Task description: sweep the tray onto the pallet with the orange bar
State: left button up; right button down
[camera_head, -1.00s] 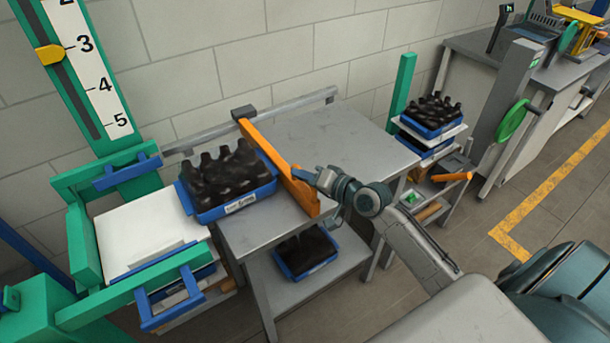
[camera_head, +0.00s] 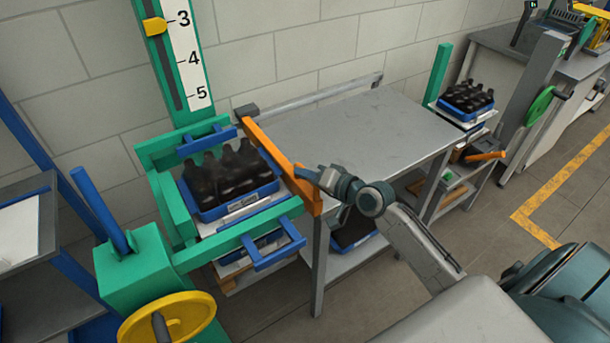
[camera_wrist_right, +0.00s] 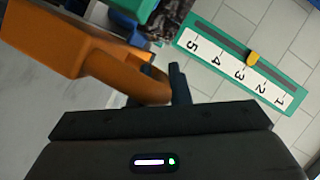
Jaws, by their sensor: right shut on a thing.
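The blue tray (camera_head: 240,204) of dark bottles (camera_head: 224,172) sits over the white pallet (camera_head: 213,228) inside the green lift frame at the left end of the grey table. The orange bar (camera_head: 277,153) lies along the table's left edge, right beside the tray; whether they touch I cannot tell. My right gripper (camera_head: 318,178) is shut on the bar's near-end handle. In the right wrist view the orange bar (camera_wrist_right: 45,38) fills the upper left, with its handle (camera_wrist_right: 130,78) at the dark fingers. My left gripper is not in view.
The grey table top (camera_head: 365,130) is clear. The green lift frame (camera_head: 225,243) with blue handles surrounds the pallet, and a yellow handwheel (camera_head: 185,318) stands in front. A second bottle tray (camera_head: 466,112) sits on a stand at the right.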

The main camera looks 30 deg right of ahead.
jog(key=c, duration=1.7)
grip_release()
jog(key=shift+f, duration=0.1)
jog(key=o, duration=0.3)
jog(key=shift+a, duration=0.15)
jog(key=shift+o, duration=0.2)
jog(key=shift+a, duration=0.1)
jog(key=shift+s+d, duration=0.3)
jog(key=shift+s, duration=0.05)
jog(key=v, duration=1)
jog(key=shift+a+r, duration=0.15)
jog(key=shift+r, duration=0.1)
